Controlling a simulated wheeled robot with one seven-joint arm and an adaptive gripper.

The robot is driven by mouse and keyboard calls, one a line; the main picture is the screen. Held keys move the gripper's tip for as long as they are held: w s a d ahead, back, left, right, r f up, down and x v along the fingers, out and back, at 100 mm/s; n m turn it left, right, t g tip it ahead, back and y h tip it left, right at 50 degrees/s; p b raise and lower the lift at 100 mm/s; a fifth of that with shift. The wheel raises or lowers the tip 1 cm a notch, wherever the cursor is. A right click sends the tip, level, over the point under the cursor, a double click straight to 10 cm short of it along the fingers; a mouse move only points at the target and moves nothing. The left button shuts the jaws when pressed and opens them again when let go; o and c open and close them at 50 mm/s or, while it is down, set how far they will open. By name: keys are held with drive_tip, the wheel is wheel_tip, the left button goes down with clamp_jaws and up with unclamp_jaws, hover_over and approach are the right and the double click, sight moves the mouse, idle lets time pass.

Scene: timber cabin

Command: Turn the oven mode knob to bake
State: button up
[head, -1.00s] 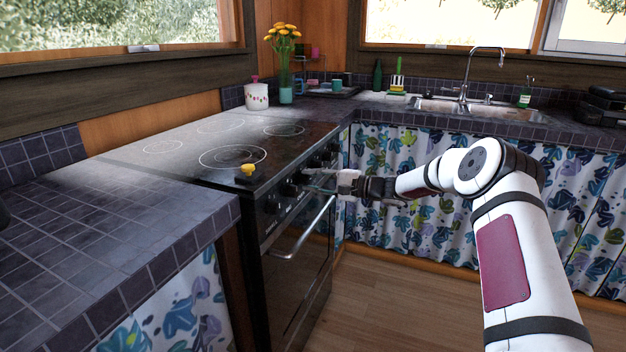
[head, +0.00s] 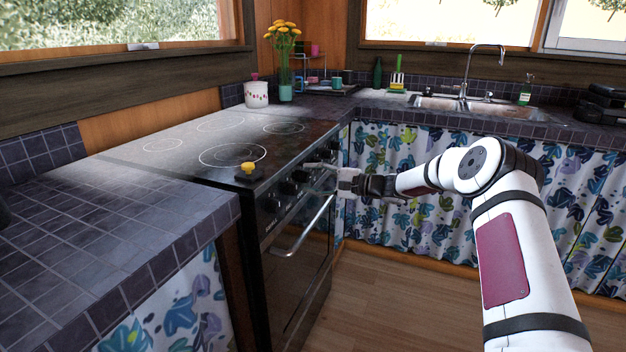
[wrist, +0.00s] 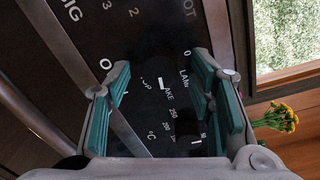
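The black oven (head: 290,275) stands under the cooktop, with a row of dark knobs (head: 272,205) along its front panel. In the head view my gripper (head: 308,178) is at this panel, near the middle knobs. In the wrist view my gripper (wrist: 160,78) is open, with teal pads on either side of a dark knob (wrist: 161,86) that carries a white mark. Printing ending in "AKE" and temperature numbers show between the fingers. The knob's outline blends into the black panel, so I cannot tell whether the pads touch it or which setting it points to.
A metal oven handle (head: 306,228) runs below the knobs. A small yellow-topped dark object (head: 248,172) sits at the cooktop's front edge. A tiled counter (head: 120,245) is at left. A flower vase (head: 285,80) and white pot (head: 256,94) stand behind. The wooden floor is clear.

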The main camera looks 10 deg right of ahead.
drive_tip(key=v, duration=1.2)
idle(0.3)
drive_tip(key=s+a+r+n+g+h, duration=0.3)
drive_tip(key=s+a+r+n+g, duration=0.15)
drive_tip(key=s+a, duration=0.6)
drive_tip(key=s+a+r+n+g+h, duration=0.2)
drive_tip(key=s+a+r+n+g, duration=0.4)
drive_tip(key=s, duration=0.7)
drive_tip(key=s+d+f+h, duration=0.1)
drive_tip(key=s+d+h, duration=0.15)
drive_tip(key=s, duration=0.85)
drive_tip(key=s+d+f+h, duration=0.15)
drive_tip(key=s+h, duration=0.25)
drive_tip(key=s, duration=0.7)
drive_tip(key=s+d+h, duration=0.2)
drive_tip(key=s+h, duration=0.1)
drive_tip(key=s, duration=0.9)
wheel_tip(320, 180, up, 24)
drive_tip(key=t+p, duration=0.4)
drive_tip(key=p, duration=1.8)
drive_tip(key=shift+d+n, duration=0.4)
drive_tip(key=shift+n, duration=0.05)
